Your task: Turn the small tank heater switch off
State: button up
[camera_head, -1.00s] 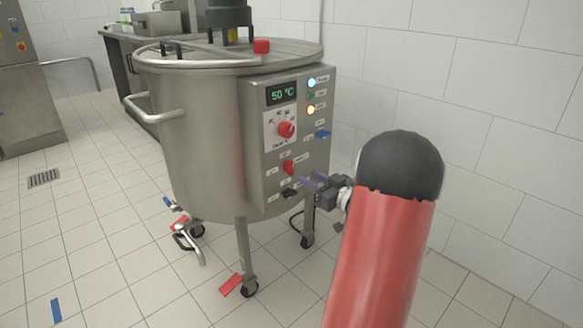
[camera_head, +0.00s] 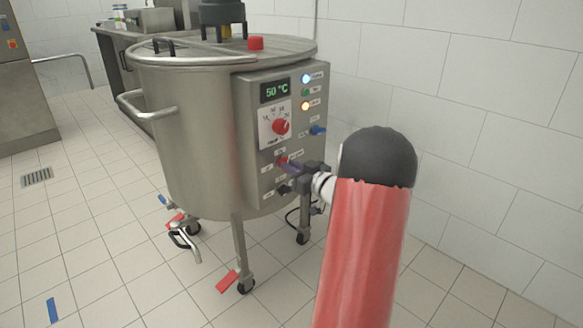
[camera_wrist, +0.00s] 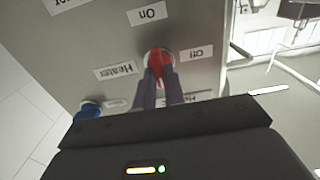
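The tank heater switch is a red knob (camera_wrist: 158,58) on the steel control box (camera_head: 248,150), with labels reading On, Off and Heater around it in the wrist view. In the head view the red switch (camera_head: 282,161) is partly hidden by my gripper. My gripper (camera_head: 291,165) is at the switch, in front of the panel. In the wrist view its two dark fingers (camera_wrist: 160,80) reach either side of the red knob, with a narrow gap between them. I cannot tell whether they press on it.
Above the switch are a red dial (camera_head: 280,126), a display (camera_head: 275,91) reading 50 °C and lit lamps (camera_head: 306,78). A blue knob (camera_head: 318,130) is to the right, and a black knob (camera_head: 284,190) is below. A tiled wall (camera_head: 470,120) stands at the right.

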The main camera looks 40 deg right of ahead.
jog(key=shift+n+b, duration=0.3)
jog(key=shift+b, duration=0.05)
grip_shut()
jog(key=shift+a+f+n+b, duration=0.15)
jog(key=shift+n+b, duration=3.1)
jog(key=shift+n, duration=1.1)
jog(key=shift+a+f+n+b, duration=0.1)
jog(key=shift+n+b, duration=3.1)
jog(key=shift+n, duration=1.15)
jog(key=o, duration=0.7)
grip_release()
jog(key=shift+c, duration=0.2)
